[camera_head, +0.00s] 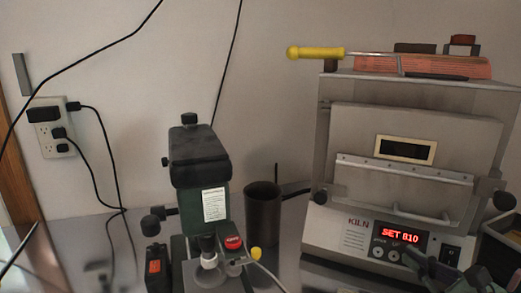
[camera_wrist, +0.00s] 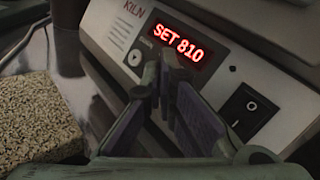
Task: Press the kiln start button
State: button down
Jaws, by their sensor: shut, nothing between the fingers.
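The kiln (camera_head: 400,150) stands at the right in the head view, its door closed. Its front panel has a red display (camera_head: 403,234) reading SET 810, also seen in the wrist view (camera_wrist: 180,44). A round button with a triangle mark (camera_wrist: 134,58) is left of my fingertips, below the display, in the wrist view. The head view shows two small round buttons, a left one (camera_head: 378,252) and a right one (camera_head: 393,255). My gripper (camera_wrist: 162,82) is shut and empty, its tips in front of the panel, hiding part of it. Contact cannot be told.
A black rocker switch (camera_wrist: 247,112) is right of my fingers. A rough tan block (camera_wrist: 38,120) lies left in the wrist view. A yellow-handled tool (camera_head: 315,53) lies on the kiln top. A green-black machine (camera_head: 200,170) and dark cup (camera_head: 263,212) stand left.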

jog(key=shift+w, duration=0.1)
dwell(0.3)
jog(key=shift+s+a+r, duration=0.2)
jog(key=shift+s, duration=0.3)
jog(key=s+a+r, duration=0.2)
jog(key=s, duration=0.3)
jog(key=shift+a+r, duration=0.2)
dwell(0.3)
